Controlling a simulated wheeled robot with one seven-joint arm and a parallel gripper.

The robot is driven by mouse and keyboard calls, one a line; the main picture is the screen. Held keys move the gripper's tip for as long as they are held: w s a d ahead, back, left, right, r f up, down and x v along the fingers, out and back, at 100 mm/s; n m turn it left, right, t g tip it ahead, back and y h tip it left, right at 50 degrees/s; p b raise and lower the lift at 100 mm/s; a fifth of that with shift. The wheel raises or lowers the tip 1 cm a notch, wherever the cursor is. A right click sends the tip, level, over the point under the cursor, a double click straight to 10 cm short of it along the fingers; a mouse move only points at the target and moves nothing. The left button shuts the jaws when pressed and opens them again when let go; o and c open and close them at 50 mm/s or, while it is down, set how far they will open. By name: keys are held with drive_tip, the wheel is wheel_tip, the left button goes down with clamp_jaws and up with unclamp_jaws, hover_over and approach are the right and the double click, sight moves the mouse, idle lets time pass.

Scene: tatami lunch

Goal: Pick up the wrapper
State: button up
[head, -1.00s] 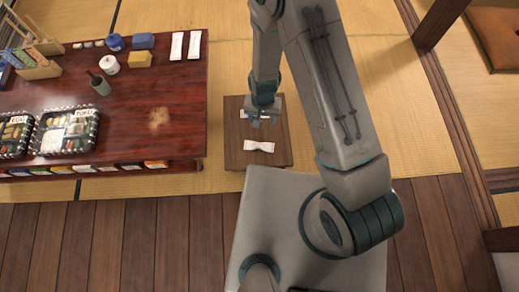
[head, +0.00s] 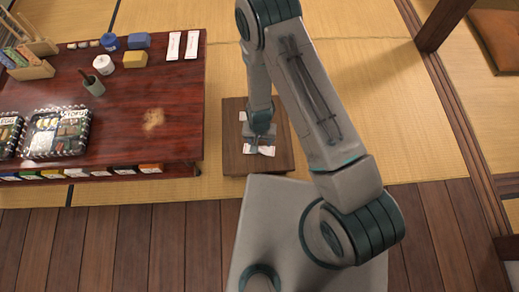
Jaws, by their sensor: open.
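A white wrapper (head: 267,150), pinched at its middle, lies on a small dark wooden stand (head: 234,160). My gripper (head: 253,149) is right over it and hides its middle and left part. The gripper points down and its jaws are open. I cannot tell whether the fingers touch the wrapper or are around it. A second white piece (head: 243,116) shows in part on the same stand, farther back, mostly hidden by my arm.
A low red-brown table (head: 140,120) stands at the left with lunch boxes (head: 58,132), a dark cup (head: 94,86), a white jar (head: 104,65), small blocks and two white packets (head: 182,46). Tatami right of the stand is clear.

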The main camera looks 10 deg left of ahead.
wheel_tip(320, 180, down, 4)
drive_tip(key=shift+s+f+b, duration=0.1)
drive_tip(key=shift+f+b, duration=0.05)
drive_tip(key=shift+b, duration=0.8)
drive_tip(key=shift+a, duration=0.1)
drive_tip(key=c, duration=1.1)
drive_tip(key=shift+o, duration=0.2)
drive_tip(key=shift+r, duration=0.25)
